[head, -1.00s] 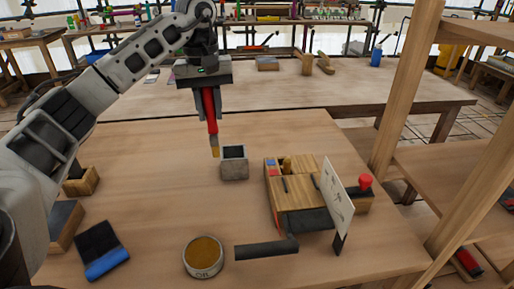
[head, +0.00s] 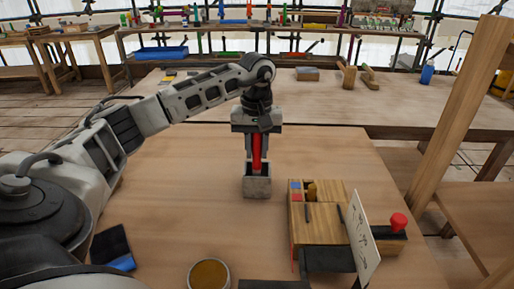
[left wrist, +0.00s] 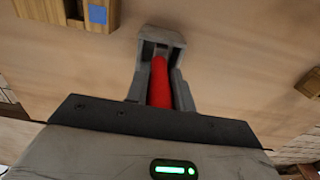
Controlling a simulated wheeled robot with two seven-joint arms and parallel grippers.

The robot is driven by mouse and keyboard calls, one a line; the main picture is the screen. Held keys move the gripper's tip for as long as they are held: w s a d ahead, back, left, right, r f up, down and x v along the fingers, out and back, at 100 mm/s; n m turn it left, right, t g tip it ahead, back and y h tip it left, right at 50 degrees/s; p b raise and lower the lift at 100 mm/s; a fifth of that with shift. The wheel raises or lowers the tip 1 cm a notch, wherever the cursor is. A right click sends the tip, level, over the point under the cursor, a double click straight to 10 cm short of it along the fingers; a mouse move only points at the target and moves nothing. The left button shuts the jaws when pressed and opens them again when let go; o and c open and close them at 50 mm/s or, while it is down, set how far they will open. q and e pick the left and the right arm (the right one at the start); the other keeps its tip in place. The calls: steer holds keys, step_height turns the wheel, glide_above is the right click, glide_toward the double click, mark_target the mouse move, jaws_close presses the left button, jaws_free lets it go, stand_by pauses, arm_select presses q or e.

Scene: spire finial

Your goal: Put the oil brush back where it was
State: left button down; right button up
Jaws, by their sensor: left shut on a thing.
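The oil brush shows its red handle (head: 257,150) upright in my left gripper (head: 257,160), which is shut on it. The grey square holder (head: 257,187) stands on the table directly below. The brush's lower end is hidden in or behind the holder's opening. In the left wrist view the red handle (left wrist: 160,85) lies between the two fingers and points at the holder (left wrist: 170,37). I cannot tell how deep the bristles sit. My right gripper is not in view.
A wooden box (head: 316,226) with a paper card (head: 360,238) and red knob stands to the right of the holder. An oil tin (head: 209,274) is at the front. A blue-edged dark tool (head: 112,247) lies at the left. The table left of the holder is clear.

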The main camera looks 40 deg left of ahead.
arm_select(q)
steer(key=shift+f, duration=0.1)
steer(key=shift+f, duration=0.15)
steer(key=c, duration=1.2)
jaws_free()
step_height(320, 180, up, 12)
steer(key=shift+w+r, duration=0.1)
steer(key=shift+r, duration=0.1)
